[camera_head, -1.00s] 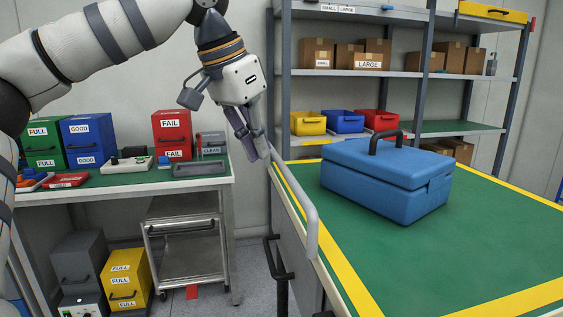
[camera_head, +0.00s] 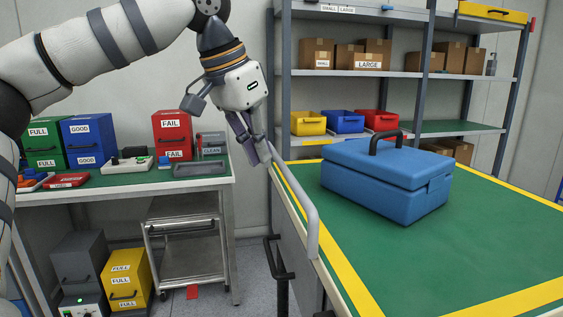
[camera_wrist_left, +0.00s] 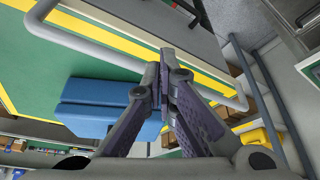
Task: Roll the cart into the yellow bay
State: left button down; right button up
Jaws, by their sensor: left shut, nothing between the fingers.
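A green-topped unit (camera_head: 470,240) with yellow edge stripes looks like the cart. A grey bar handle (camera_head: 311,222) runs along its left side. A blue case (camera_head: 385,185) with a dark handle sits on top. My left gripper (camera_head: 262,158) is at the far end of the bar, fingers shut and pointing down; I cannot tell whether it touches the bar. In the left wrist view its fingertips (camera_wrist_left: 165,68) are together, with the bar (camera_wrist_left: 85,38) passing beyond them. No yellow bay on the floor can be made out. My right gripper is not in view.
A bench (camera_head: 120,184) with red, blue and green boxes stands at the left. A small metal trolley (camera_head: 183,226) and yellow boxes (camera_head: 125,279) are at its lower level. A shelf rack (camera_head: 405,76) stands behind. Grey floor shows between bench and green-topped unit.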

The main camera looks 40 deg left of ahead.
aim_at(286, 176)
pick_arm(q)
jog(key=shift+f+p, duration=0.3)
jog(key=shift+f, duration=1.35)
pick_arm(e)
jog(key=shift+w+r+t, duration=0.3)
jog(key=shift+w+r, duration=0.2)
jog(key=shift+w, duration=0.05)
pick_arm(q)
jog(key=shift+w+d, duration=1.25)
jog(key=shift+w, duration=0.2)
jog(key=shift+w+d+f, duration=0.15)
jog(key=shift+w+d, duration=0.9)
jog(key=shift+w, duration=0.1)
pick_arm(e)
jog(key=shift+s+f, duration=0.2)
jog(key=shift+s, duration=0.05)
